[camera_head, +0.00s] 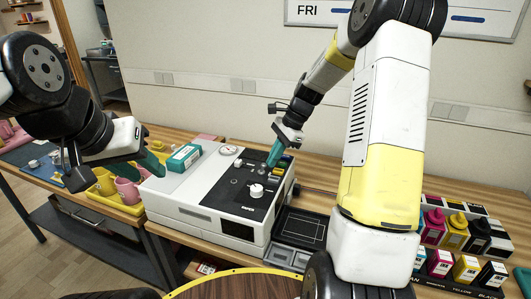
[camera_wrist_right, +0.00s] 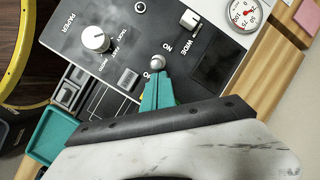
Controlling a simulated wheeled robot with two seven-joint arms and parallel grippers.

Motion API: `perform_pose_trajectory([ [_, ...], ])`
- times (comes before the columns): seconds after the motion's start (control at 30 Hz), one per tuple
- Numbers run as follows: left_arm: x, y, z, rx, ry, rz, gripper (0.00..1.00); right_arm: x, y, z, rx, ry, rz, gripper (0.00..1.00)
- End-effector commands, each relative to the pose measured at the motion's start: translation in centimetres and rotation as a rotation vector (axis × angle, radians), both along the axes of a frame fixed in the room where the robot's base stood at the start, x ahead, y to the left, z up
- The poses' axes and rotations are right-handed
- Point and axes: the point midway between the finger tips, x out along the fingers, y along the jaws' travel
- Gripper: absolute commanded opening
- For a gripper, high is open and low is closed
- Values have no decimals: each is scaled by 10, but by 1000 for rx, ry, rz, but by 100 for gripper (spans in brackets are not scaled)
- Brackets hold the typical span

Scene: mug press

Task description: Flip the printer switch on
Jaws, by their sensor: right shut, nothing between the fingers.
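The printer (camera_head: 180,192) is a white box with a dark control panel, on the wooden table. In the right wrist view, a silver ball-topped toggle switch (camera_wrist_right: 157,62) stands on the panel (camera_wrist_right: 125,50), with an "ON" label beside it. Which way the toggle leans is hard to tell. My right gripper (camera_wrist_right: 157,76) has its teal fingertips together right at the toggle; contact is unclear. In the head view the right gripper (camera_head: 273,160) is over the panel's far right part. My left gripper (camera_head: 147,174) has its teal fingers apart, empty, at the printer's left end.
A teal-and-white box (camera_head: 184,158) lies on the printer.

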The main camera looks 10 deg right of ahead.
Motion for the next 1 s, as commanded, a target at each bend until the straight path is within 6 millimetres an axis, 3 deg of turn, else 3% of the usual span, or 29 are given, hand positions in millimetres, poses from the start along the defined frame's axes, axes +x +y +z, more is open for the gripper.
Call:
perform_pose_trajectory([
  [0.47, 0, 0, 0, 0, 0, 0, 36, 4, 8, 4, -108, 60, 6, 0],
  [0.83, 0, 0, 0, 0, 0, 0, 36, 11, 21, 9, -323, 184, 6, 0],
  [1.0, 0, 0, 0, 0, 0, 0, 36, 10, 18, 9, -318, 184, -1, 0],
])
